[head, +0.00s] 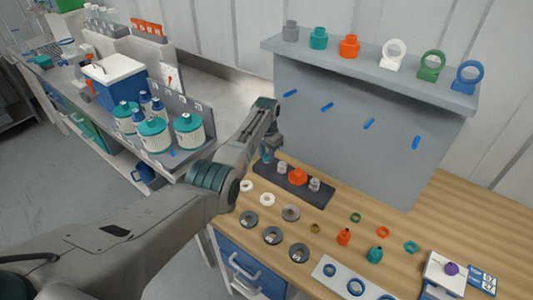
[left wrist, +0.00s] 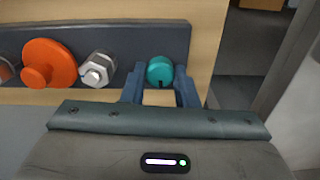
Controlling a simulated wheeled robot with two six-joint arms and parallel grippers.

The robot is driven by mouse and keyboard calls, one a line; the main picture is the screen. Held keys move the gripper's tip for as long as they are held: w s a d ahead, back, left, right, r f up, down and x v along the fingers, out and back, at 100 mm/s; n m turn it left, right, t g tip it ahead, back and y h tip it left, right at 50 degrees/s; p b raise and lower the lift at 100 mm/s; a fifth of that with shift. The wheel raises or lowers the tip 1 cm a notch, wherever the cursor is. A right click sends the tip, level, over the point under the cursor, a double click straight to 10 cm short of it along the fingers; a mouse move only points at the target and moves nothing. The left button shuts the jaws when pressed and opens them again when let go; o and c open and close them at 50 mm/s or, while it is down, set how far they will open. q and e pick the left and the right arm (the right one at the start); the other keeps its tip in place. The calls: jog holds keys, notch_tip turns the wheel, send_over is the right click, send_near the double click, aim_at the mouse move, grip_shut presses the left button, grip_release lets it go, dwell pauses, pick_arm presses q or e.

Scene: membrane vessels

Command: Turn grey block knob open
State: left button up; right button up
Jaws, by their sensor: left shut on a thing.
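A dark grey block (head: 306,193) lies on the wooden table and carries a row of knobs. In the left wrist view the block (left wrist: 130,40) shows a big orange knob (left wrist: 50,62), a silver hexagonal knob (left wrist: 99,69) and a teal round knob (left wrist: 160,71). My left gripper (left wrist: 160,88) has its two fingers on either side of the teal knob at the block's end and is shut on it. In the head view my left gripper (head: 268,152) reaches down over the block's far left end. My right gripper is out of view.
A grey panel (head: 345,130) with blue pegs stands behind. A side bench (head: 172,160) holds teal-lidded vessels (head: 188,130).

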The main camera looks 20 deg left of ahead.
pick_arm(q)
jog(key=n, duration=0.4)
jog(key=shift+p, duration=0.35)
jog(key=n, duration=0.8)
jog(key=shift+p, duration=0.4)
jog(key=shift+n, duration=2.2)
jog(key=o, duration=1)
